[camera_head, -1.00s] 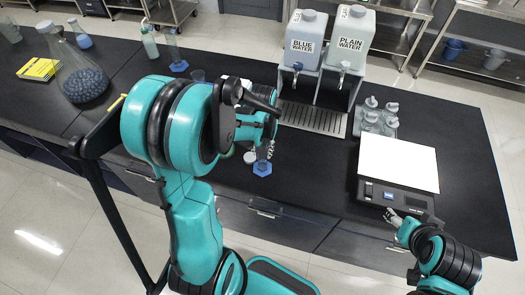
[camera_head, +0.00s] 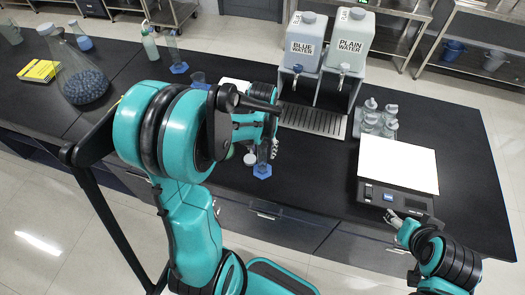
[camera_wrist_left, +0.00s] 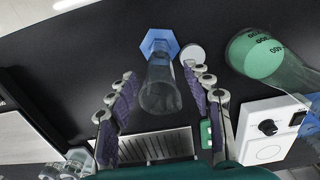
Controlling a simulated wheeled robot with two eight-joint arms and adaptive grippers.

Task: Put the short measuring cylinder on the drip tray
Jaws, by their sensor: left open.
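The short measuring cylinder is clear with a blue hexagonal base (camera_head: 262,171). It stands upright on the black bench near its front edge. In the left wrist view the cylinder (camera_wrist_left: 160,88) rises between the fingers of my left gripper (camera_wrist_left: 163,105), which is open around it with a gap on each side. In the head view my left gripper (camera_head: 272,148) is partly hidden by its own arm. The drip tray (camera_head: 312,119) is a grated metal plate below the water dispensers; it also shows in the left wrist view (camera_wrist_left: 158,146). My right gripper (camera_head: 393,217) is by the scale, its fingers unclear.
A white round lid (camera_wrist_left: 193,54) lies beside the cylinder's base. A flask with green liquid (camera_wrist_left: 262,55) and a white stirrer (camera_wrist_left: 268,135) stand close by. Glass bottles (camera_head: 378,118) and a scale (camera_head: 398,165) are right of the tray. A taller cylinder (camera_head: 174,50) stands behind left.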

